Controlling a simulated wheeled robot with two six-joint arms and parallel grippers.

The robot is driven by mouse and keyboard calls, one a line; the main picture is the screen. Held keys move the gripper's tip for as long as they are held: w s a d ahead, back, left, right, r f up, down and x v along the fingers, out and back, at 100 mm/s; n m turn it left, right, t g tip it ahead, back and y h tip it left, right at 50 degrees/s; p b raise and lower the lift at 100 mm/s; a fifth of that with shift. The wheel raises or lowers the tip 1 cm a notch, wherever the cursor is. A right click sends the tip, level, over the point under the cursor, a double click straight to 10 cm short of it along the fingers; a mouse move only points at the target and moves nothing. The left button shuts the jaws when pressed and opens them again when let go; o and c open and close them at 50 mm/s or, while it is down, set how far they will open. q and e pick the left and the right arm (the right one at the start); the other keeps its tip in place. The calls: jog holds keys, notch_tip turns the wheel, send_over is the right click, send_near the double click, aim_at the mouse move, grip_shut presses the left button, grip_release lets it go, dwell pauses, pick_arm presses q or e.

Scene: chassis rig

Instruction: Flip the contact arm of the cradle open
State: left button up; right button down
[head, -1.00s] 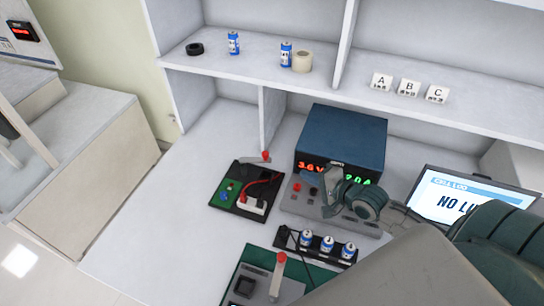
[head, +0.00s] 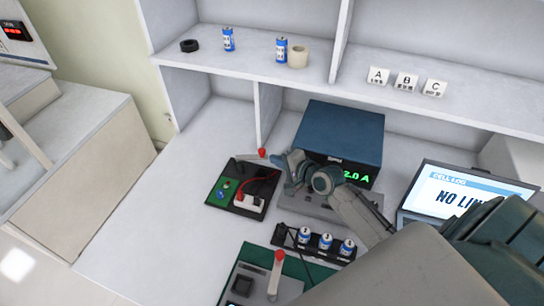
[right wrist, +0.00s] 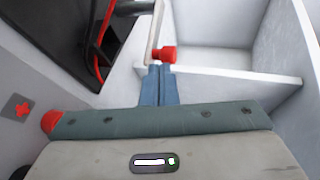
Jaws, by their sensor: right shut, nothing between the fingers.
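The cradle (head: 240,206) is a black tray with a green board, a white block and a red wire, left of the power supply. Its pale contact arm (head: 249,157) lies at the tray's back edge and ends in a red knob (head: 262,153) pointing right. My right gripper (head: 277,160) is shut and empty, close to the right of the knob. In the right wrist view the shut fingertips (right wrist: 159,71) are right at the red knob (right wrist: 163,54); I cannot tell whether they touch. The pale arm (right wrist: 155,28) runs up from the knob. My left gripper is not in view.
A blue power supply (head: 340,135) stands behind my right gripper. A black holder with batteries (head: 326,242) and a green board with another red-tipped lever (head: 278,272) are in front. A laptop (head: 468,195) stands right. The table's left side is clear.

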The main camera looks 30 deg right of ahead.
jog(key=shift+w+a, duration=0.2)
jog(key=shift+w, duration=0.35)
jog(key=shift+w+a, duration=0.15)
jog(key=shift+w, duration=0.4)
jog(key=shift+w+d, duration=0.55)
jog(key=shift+a+p, duration=0.1)
jog(key=shift+p, duration=0.2)
jog(key=shift+s+a+p, duration=0.5)
jog(key=shift+s+p, duration=0.05)
jog(key=shift+s, duration=0.05)
